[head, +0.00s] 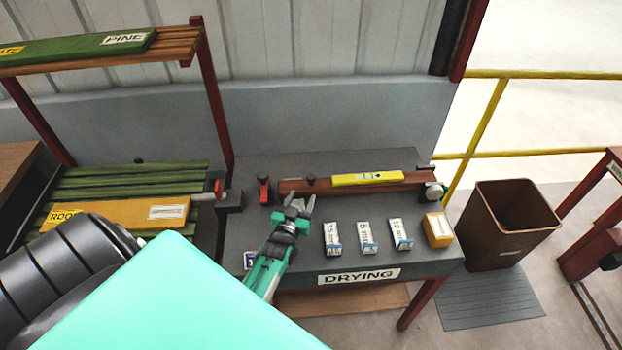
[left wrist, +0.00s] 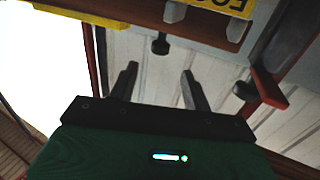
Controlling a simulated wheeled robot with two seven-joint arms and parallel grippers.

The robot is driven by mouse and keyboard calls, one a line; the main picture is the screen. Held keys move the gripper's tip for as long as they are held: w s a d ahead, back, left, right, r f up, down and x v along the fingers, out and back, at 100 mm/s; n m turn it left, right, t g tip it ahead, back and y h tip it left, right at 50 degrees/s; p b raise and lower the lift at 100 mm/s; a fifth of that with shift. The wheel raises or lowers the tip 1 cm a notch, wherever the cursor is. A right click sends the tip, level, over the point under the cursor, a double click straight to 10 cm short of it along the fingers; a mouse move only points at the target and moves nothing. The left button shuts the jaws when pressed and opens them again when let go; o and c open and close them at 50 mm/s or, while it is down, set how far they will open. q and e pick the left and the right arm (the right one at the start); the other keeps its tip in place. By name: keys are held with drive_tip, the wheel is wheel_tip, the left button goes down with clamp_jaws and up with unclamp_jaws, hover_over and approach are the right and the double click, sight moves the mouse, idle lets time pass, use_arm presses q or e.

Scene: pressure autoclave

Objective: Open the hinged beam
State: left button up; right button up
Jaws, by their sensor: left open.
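The hinged beam (head: 415,182) is a reddish-brown bar lying along the back of the drying table, with a yellow labelled bar (head: 367,178) on it. A small dark knob (head: 310,180) stands near the beam's left end. My left gripper (head: 298,203) is open and empty, just in front of that end. In the left wrist view, the open fingers (left wrist: 158,78) point toward a dark knob (left wrist: 160,45), which lies beyond the fingertips and appears apart from them. The beam's underside or edge (left wrist: 145,14) crosses the top there. My right gripper is not in view.
A red clamp (head: 264,190) stands left of the beam and a round white part (head: 433,191) at its right end. Several small labelled boxes (head: 367,238) line the table (head: 300,245) front. A brown bin (head: 507,225) stands right; a rack (head: 212,100) stands left.

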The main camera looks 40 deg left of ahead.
sight(310, 181)
use_arm(q)
drive_tip(key=b+x, duration=0.4)
drive_tip(key=x, duration=0.5)
drive_tip(key=shift+f, duration=0.2)
drive_tip(key=shift+w+a+r, duration=0.1)
drive_tip(key=shift+w+a, duration=0.15)
drive_tip(key=shift+w, duration=0.3)
drive_tip(key=shift+c, duration=0.4)
drive_tip(key=shift+r, duration=0.1)
clamp_jaws()
